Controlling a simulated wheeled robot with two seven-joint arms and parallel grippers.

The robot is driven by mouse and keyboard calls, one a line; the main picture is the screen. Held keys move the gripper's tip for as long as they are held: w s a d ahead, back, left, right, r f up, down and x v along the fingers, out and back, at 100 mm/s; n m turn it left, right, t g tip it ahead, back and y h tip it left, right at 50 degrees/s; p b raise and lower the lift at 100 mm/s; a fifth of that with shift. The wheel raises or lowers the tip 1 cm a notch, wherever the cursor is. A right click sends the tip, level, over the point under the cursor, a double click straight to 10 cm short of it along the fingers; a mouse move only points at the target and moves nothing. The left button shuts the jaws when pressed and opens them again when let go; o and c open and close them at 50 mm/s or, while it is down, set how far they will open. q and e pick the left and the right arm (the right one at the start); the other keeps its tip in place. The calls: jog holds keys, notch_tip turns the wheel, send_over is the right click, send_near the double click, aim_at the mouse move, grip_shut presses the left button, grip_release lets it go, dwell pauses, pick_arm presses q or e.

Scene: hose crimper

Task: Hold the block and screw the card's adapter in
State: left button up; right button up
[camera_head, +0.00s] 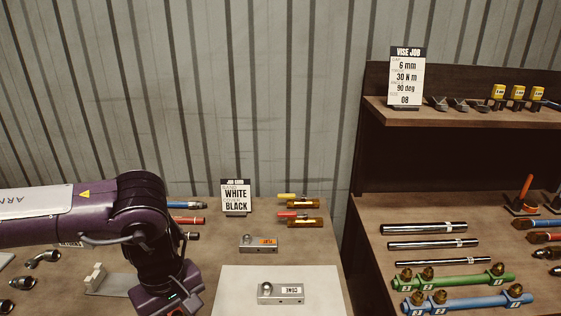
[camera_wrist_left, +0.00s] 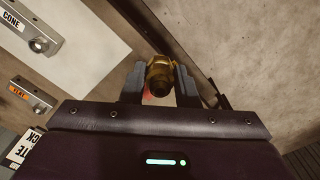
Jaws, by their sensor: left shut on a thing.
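My left gripper (camera_head: 172,296) hangs at the bottom of the head view, its fingertips cut off by the frame. In the left wrist view its two dark fingers (camera_wrist_left: 160,78) are shut on a brass fitting (camera_wrist_left: 160,70) with a round, dark end facing the camera. The grey block labelled CONE (camera_head: 267,297) lies on a pale mat (camera_head: 235,284). A second grey block with an orange label (camera_head: 252,246) lies behind it. Both also show at the left of the wrist view. The job card (camera_head: 236,198) reads WHITE and BLACK. My right gripper is not visible.
Two brass valves with yellow (camera_head: 303,203) and red levers (camera_head: 308,223) lie near the card. Left of my gripper stands a pale fixture (camera_head: 96,277), with elbow fittings (camera_head: 42,259) beyond. The right bench holds steel bars (camera_head: 424,228) and green (camera_head: 466,282) and blue manifolds (camera_head: 462,303).

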pick_arm(q)
notch_tip(320, 180, up, 8)
jog(key=m+p, duration=0.1)
jog(key=p, duration=0.2)
jog(key=m+p, duration=0.1)
jog(key=p, duration=0.3)
jog(key=shift+w+a+r, duration=0.1)
jog(key=shift+a+r, duration=0.05)
jog(key=shift+r, duration=0.1)
jog(key=shift+a+r+m+p, duration=0.1)
jog(key=shift+r+m+p, duration=0.3)
jog(key=shift+p, duration=0.15)
jog(key=shift+w+f, duration=0.1)
jog(key=shift+f, duration=0.05)
